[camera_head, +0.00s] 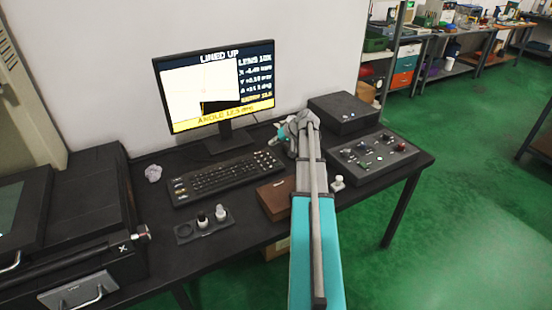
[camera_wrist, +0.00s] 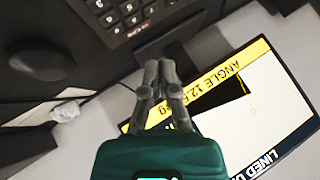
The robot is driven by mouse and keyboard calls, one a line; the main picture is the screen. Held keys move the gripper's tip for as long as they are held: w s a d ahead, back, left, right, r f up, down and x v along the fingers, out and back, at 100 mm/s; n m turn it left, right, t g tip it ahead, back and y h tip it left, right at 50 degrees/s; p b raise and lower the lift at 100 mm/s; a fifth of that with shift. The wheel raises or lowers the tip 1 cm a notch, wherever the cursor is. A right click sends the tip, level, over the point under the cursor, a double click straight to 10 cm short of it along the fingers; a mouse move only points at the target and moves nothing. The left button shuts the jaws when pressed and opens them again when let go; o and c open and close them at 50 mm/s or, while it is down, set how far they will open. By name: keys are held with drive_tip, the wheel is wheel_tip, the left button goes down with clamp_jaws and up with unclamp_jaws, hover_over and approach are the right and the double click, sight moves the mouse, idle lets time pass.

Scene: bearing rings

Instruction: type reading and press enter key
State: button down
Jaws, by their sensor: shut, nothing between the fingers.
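The black keyboard (camera_head: 222,180) lies on the desk in front of the monitor (camera_head: 216,88). Its keys also show at the top of the wrist view (camera_wrist: 128,18). The screen shows "LINED UP", a lens line, X, Y and A lines, and a yellow bar that seems to read "ANGLE 12.5 deg". A small yellow line above the bar looks like an entry of 12.5, but it is blurred. My gripper (camera_wrist: 160,68) is shut and empty. In the head view it is near the keyboard's right end, partly hidden by my wrist. I cannot tell whether it touches a key.
A control box with knobs (camera_head: 372,158) and a black box (camera_head: 345,112) stand to the right. A brown box (camera_head: 275,198) lies near my arm. A tray (camera_head: 184,233) with small pieces is in front of the keyboard. Crumpled paper (camera_head: 153,173) lies at the left.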

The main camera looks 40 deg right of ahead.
drive_tip(key=shift+s+d+r+p, duration=0.2)
drive_tip(key=shift+s+r, duration=0.15)
drive_tip(key=shift+s, duration=0.2)
drive_tip(key=shift+s+d+r+p, duration=0.1)
drive_tip(key=shift+s+r+p, duration=0.15)
drive_tip(key=shift+s, duration=0.3)
drive_tip(key=shift+f, duration=0.15)
drive_tip(key=b, duration=0.9)
approach(272, 164)
drive_tip(key=x, duration=0.5)
drive_tip(key=shift+w+a+r, duration=0.2)
drive_tip(key=shift+w, duration=0.1)
drive_tip(key=shift+f, duration=0.1)
drive_tip(key=shift+f+b, duration=0.3)
drive_tip(key=shift+b, duration=0.05)
drive_tip(key=shift+f+b, duration=0.35)
idle(1.1)
drive_tip(key=shift+r, duration=0.15)
drive_tip(key=shift+r+p, duration=0.65)
drive_tip(key=shift+p, duration=0.15)
